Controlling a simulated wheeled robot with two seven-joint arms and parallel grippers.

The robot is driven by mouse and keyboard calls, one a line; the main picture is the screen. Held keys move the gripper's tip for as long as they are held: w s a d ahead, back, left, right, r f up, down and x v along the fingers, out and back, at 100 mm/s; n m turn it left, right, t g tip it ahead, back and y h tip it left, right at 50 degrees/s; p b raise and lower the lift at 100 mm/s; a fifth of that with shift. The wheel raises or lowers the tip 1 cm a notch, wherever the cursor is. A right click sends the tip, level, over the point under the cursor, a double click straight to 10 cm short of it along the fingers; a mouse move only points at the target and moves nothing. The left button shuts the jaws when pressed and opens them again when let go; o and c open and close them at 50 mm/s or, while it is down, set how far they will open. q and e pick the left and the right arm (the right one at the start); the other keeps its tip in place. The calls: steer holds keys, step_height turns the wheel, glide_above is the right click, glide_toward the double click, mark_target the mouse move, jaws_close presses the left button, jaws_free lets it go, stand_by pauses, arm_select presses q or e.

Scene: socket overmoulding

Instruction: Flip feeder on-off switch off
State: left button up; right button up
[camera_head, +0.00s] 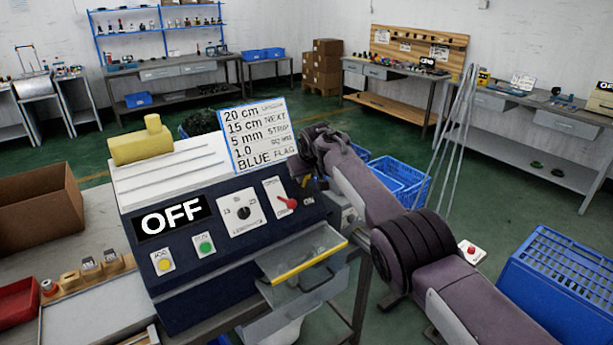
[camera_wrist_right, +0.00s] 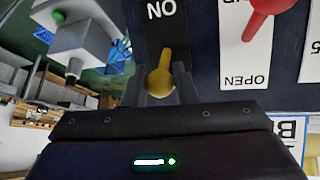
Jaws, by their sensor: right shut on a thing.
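The feeder is a dark blue sloped machine (camera_head: 230,255) with a white top, and its black display (camera_head: 172,219) reads OFF. Its on-off switch (camera_wrist_right: 160,82), a yellow toggle with a round tip, shows in the right wrist view below the upside-down ON label (camera_wrist_right: 162,10). My right gripper (camera_wrist_right: 162,74) is shut on this toggle, with a dark finger on each side of it. In the head view my right arm reaches to the panel's right end, and the ON label (camera_head: 309,201) shows just below it. My left gripper is not in view.
A red lever (camera_head: 288,203), a black dial (camera_head: 243,213), a green button (camera_head: 205,246) and a yellow button (camera_head: 164,264) share the panel. A clear drawer with a yellow edge (camera_head: 308,263) juts out in front. Blue crates (camera_head: 565,275) stand on the floor at right.

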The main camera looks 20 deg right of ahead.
steer(key=o, duration=1)
steer(key=shift+w, duration=0.1)
steer(key=shift+c, duration=0.2)
steer(key=shift+r, duration=0.1)
steer(key=shift+s+r+p, duration=0.35)
steer(key=shift+s+r, duration=0.05)
steer(key=shift+r, duration=0.2)
steer(key=b+v, duration=0.1)
steer(key=v, duration=0.5)
steer(key=shift+s, duration=0.15)
